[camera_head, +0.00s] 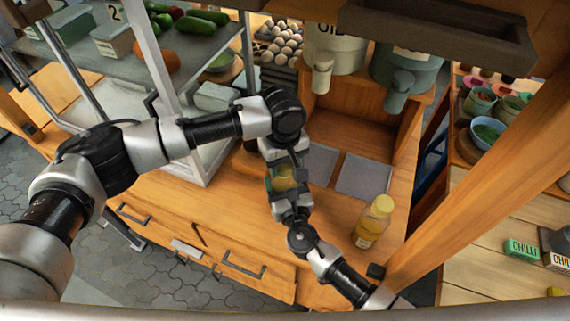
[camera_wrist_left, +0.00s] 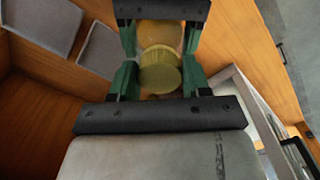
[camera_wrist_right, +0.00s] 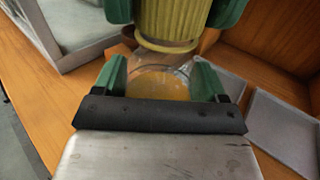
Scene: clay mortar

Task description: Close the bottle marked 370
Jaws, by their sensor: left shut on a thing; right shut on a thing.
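My left gripper (camera_head: 283,163) reaches down from above and is shut on a ribbed yellow cap, seen in the left wrist view (camera_wrist_left: 160,72) and the right wrist view (camera_wrist_right: 172,20). My right gripper (camera_head: 287,194) comes from below and is shut on a clear bottle with orange-yellow contents (camera_wrist_right: 160,84). The cap is in line with the bottle's mouth, at or on the neck. I cannot tell how tightly it sits. Fingers hide most of the bottle, and its marking does not show. A second yellow-capped bottle (camera_head: 373,222) stands upright on the counter; its label is unreadable.
Two grey mats (camera_head: 364,177) lie on the wooden counter behind the grippers. Large dispensers (camera_head: 334,50) stand on a shelf above. A glass-sided case (camera_head: 205,150) is to the left. A wooden post (camera_head: 480,190) and a side table with bowls (camera_head: 488,132) are on the right.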

